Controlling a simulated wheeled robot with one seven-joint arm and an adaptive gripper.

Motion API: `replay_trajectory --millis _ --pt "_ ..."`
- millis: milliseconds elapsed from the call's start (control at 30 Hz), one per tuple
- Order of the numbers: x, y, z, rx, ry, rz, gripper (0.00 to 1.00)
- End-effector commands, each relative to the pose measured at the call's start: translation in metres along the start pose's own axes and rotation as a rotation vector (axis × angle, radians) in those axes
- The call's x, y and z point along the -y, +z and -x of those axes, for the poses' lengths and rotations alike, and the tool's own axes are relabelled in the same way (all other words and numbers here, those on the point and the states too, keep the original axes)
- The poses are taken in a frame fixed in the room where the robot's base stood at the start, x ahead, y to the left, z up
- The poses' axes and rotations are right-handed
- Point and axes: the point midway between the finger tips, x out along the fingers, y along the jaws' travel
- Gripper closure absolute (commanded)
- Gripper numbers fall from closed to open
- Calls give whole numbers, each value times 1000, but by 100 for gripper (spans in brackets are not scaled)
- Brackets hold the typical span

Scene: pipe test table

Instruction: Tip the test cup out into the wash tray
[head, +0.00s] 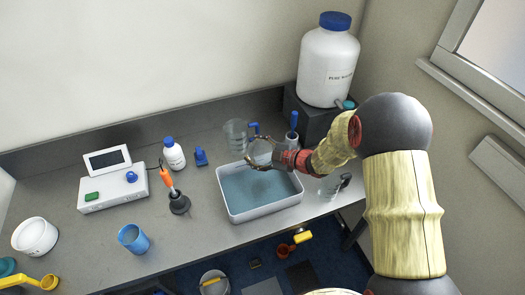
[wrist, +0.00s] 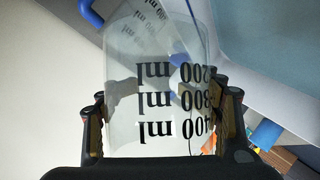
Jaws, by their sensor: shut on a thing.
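The test cup (wrist: 150,80) is a clear vessel with black ml marks, seen large in the wrist view. My gripper (head: 258,156) is shut on it, with a finger on each side of its wall. In the wrist view the marks read upside down. In the head view the cup is hard to make out at the fingers. The wash tray (head: 262,211) is a white rectangular tray with a blue-grey inside. My gripper is above its back part. I cannot tell whether the cup holds liquid.
A clear jug (head: 236,138) with a blue handle stands behind the tray. A large white bottle (head: 327,65) is on a dark stand at back right. A stand with an orange-handled tool (head: 178,201) is left of the tray, a clear glass (head: 328,188) right of it.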

Motion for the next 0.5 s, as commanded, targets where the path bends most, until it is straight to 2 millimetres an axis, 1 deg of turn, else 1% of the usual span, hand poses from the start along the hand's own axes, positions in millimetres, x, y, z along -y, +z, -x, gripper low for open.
replay_trajectory --millis 33,500 --pt "-3 -4 2 1 -14 -25 75" --pt "10 -5 3 2 -148 -267 75"
